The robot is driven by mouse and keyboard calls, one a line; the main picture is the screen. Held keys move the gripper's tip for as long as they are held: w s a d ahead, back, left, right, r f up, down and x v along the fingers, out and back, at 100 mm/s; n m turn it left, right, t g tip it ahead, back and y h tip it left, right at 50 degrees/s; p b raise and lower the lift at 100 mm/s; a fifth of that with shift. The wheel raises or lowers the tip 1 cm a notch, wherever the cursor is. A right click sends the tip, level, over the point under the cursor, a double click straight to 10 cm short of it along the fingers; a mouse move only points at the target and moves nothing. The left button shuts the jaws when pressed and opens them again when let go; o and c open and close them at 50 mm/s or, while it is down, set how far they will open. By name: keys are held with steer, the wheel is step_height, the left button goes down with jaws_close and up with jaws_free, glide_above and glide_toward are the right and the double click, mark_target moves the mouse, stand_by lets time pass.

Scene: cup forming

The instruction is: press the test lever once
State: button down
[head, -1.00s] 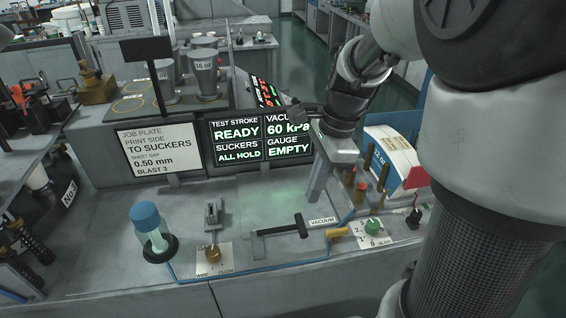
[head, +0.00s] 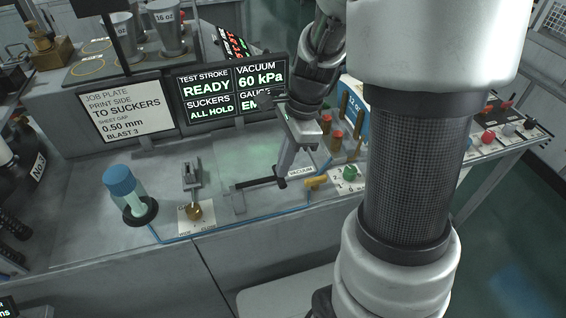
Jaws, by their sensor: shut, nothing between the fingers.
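A black lever (head: 257,183) lies low across the grey bench top, its arm running left to right. No label naming it as the test lever is readable. My gripper (head: 282,181) is shut and empty, pointing down at the lever's right end, and hides part of the handle there. I cannot tell whether the fingertips touch it. A screen (head: 210,92) behind reads TEST STROKE READY, VACUUM 60 kPa, SUCKERS ALL HOLD; its gauge word is partly hidden by my arm.
A yellow handle (head: 315,183) sits just right of the lever by a VACUUM label, with a green knob (head: 350,173) beyond. A metal bracket (head: 192,177) with a brass knob (head: 194,212) and a blue-capped jar (head: 120,181) stand left. A blue line runs along the front.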

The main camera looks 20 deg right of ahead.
steer(key=f+y+b, duration=0.1)
steer(key=f+b, duration=0.1)
steer(key=d+f+y+b, duration=0.1)
steer(key=f+y+b, duration=0.1)
steer(key=shift+f, duration=0.15)
steer(key=shift+f+y+b, duration=0.35)
steer(key=shift+y, duration=0.05)
steer(key=shift+a+f, duration=0.1)
steer(key=shift+f, duration=0.05)
steer(key=shift+s+f, duration=0.1)
steer(key=shift+r+p, duration=0.4)
steer(key=shift+p, duration=0.2)
steer(key=d+p+v, duration=0.1)
steer(key=p+v, duration=0.2)
steer(key=v, duration=1)
steer(key=shift+d, duration=0.15)
